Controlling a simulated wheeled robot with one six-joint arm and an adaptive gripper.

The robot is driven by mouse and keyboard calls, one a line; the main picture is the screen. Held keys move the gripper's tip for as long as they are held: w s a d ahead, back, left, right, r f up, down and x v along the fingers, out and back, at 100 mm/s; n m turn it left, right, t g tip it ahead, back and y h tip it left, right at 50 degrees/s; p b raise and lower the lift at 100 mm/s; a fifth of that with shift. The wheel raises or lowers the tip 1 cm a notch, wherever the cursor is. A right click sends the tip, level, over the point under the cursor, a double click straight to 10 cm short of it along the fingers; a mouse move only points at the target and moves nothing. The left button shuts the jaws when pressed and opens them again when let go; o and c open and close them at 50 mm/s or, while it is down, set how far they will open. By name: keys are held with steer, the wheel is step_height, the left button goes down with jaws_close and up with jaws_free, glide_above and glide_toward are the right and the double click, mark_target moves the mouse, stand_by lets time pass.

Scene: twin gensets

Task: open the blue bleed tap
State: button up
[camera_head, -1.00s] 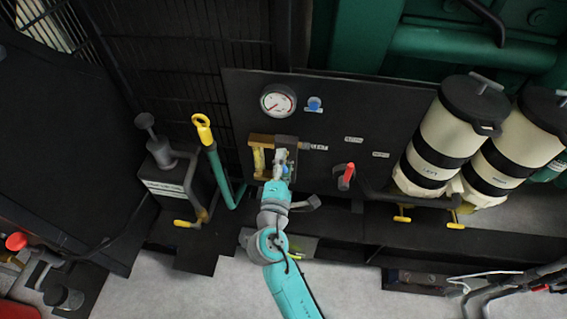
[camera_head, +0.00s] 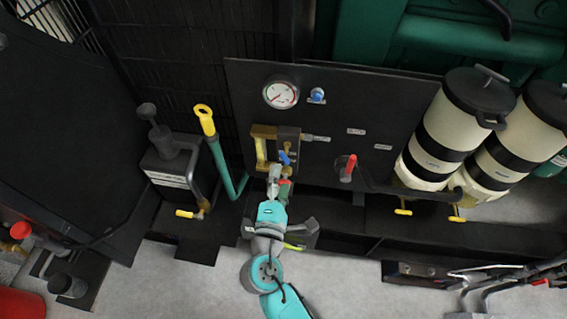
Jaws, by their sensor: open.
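The blue bleed tap (camera_head: 285,157) is a small blue handle on a brass fitting, low on the dark panel (camera_head: 385,100). My gripper (camera_head: 279,178) is just below the tap in the picture, at the end of my turquoise arm. Its jaws are open. The blue handle shows above the fingertips, and I cannot tell whether they touch it. Part of the fitting below the handle is hidden by my gripper.
A pressure gauge (camera_head: 281,94) and a blue knob (camera_head: 317,95) sit above on the panel. A red-handled valve (camera_head: 348,168) is to the right. A yellow-topped lever (camera_head: 206,121) stands to the left. Cream filter canisters (camera_head: 452,130) stand at the right.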

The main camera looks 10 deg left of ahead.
steer(key=shift+s, duration=2.1)
steer(key=s+d+f+m+g+y, duration=0.1)
steer(key=s+d+f+m+g, duration=0.15)
steer(key=s+d+f, duration=0.45)
steer(key=s+d+f+m+g+y, duration=0.1)
steer(key=s+d+f+m+g, duration=0.3)
steer(key=d, duration=0.6)
steer(key=s+d+r+m+t+h, duration=0.1)
steer(key=s+d+r+m, duration=0.3)
steer(key=s+m, duration=0.3)
steer(key=s+d+r+m+t+h, duration=0.1)
steer(key=s+d+r+m, duration=0.4)
steer(key=s, duration=0.8)
steer(key=shift+s+r+m+t, duration=0.2)
steer(key=shift+r+m+t, duration=0.45)
steer(key=shift+m, duration=0.5)
